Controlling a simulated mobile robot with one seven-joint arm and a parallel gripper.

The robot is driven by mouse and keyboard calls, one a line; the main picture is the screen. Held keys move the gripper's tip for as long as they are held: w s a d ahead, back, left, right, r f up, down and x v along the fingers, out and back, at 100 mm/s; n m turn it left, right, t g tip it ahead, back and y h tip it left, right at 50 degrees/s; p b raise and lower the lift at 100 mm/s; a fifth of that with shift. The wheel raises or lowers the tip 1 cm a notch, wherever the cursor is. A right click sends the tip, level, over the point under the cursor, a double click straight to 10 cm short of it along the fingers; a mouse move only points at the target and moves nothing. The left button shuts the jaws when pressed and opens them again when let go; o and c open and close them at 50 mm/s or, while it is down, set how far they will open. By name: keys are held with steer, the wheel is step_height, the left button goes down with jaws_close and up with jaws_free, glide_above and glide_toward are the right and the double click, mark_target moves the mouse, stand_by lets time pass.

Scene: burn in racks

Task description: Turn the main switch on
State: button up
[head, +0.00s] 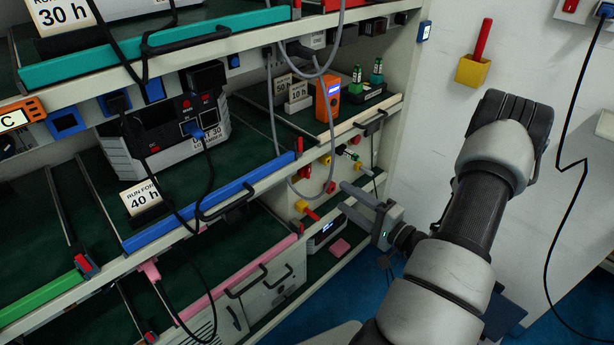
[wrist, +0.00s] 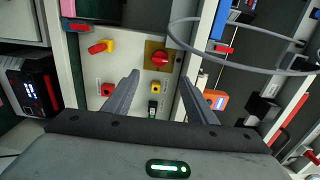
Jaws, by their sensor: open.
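A red rotary knob on a yellow-brown plate (wrist: 160,60), which looks like the main switch, is on the pale panel in the wrist view. It appears beyond and between my fingertips, with its handle lying crosswise. In the head view I cannot surely tell it from the other red parts on the panel. My gripper (wrist: 158,76) is open and empty, its two fingers pointing at the panel. In the head view my gripper (head: 343,197) is at the right end of the rack, in front of the panel. No contact with the knob shows.
A grey cable (wrist: 240,63) loops close on the right. Rack shelves (head: 215,205) fill the left; blue floor (head: 330,308) is open below.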

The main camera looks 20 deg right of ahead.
mark_target(309, 174)
steer(key=b+x, duration=0.1)
steer(key=x, duration=1.3)
steer(key=c, duration=1.1)
